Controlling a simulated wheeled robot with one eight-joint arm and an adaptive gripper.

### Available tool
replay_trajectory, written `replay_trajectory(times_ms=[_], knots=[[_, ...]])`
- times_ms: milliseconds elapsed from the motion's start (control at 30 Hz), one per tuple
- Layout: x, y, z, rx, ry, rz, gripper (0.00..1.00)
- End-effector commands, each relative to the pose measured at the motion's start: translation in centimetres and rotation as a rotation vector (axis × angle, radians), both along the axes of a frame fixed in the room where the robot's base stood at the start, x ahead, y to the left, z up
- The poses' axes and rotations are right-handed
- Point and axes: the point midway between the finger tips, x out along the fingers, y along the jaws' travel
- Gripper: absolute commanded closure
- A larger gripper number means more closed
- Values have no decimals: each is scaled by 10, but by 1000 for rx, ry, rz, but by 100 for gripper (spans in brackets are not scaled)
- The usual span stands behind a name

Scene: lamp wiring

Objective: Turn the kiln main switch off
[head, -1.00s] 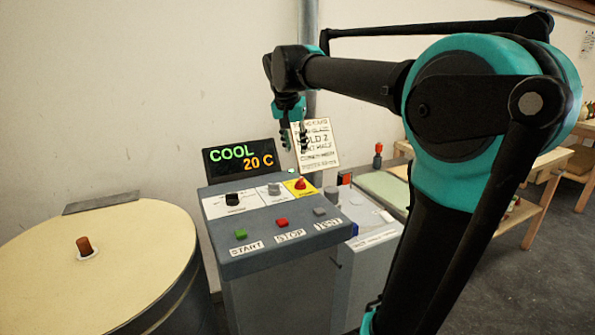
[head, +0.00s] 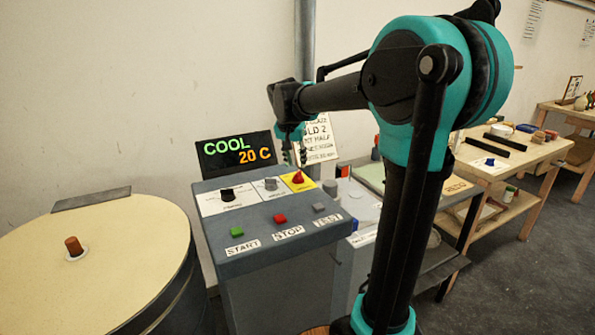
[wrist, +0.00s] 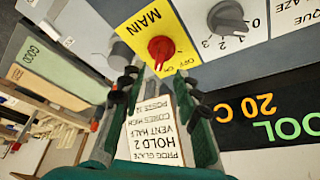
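The kiln main switch is a red knob (head: 298,178) on a yellow plate at the upper right of the sloped control panel (head: 227,254). In the wrist view, the red knob (wrist: 161,50) sits on the plate marked MAIN (wrist: 147,17), with small OFF and ON lettering beside it. I cannot tell for sure which mark it points to. My gripper (head: 295,158) hangs just above and behind the knob, fingers downward. In the wrist view, my gripper (wrist: 158,82) is open, its fingertips apart below the knob in the picture, with nothing between them.
Grey knob (head: 271,184) and black knob (head: 228,195) sit left of the switch. Green (head: 237,232), red (head: 280,219) and grey (head: 319,208) buttons line the front. A display (head: 236,152) reading COOL 20 C and a notice card (head: 322,140) stand behind. A round kiln (head: 130,240) stands left.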

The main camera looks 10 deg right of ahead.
Motion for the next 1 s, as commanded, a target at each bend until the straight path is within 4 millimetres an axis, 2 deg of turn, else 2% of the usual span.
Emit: replay_trajectory(times_ms=[100, 300, 500, 733, 1000], knots=[[8, -4, -20, 0, 0, -1, 68], [16, -8, -43, 0, 0, -1, 68], [19, -9, -51, 1, 0, 0, 68], [19, -9, -51, 1, 0, 0, 68], [19, -9, -51, 1, 0, 0, 100]])
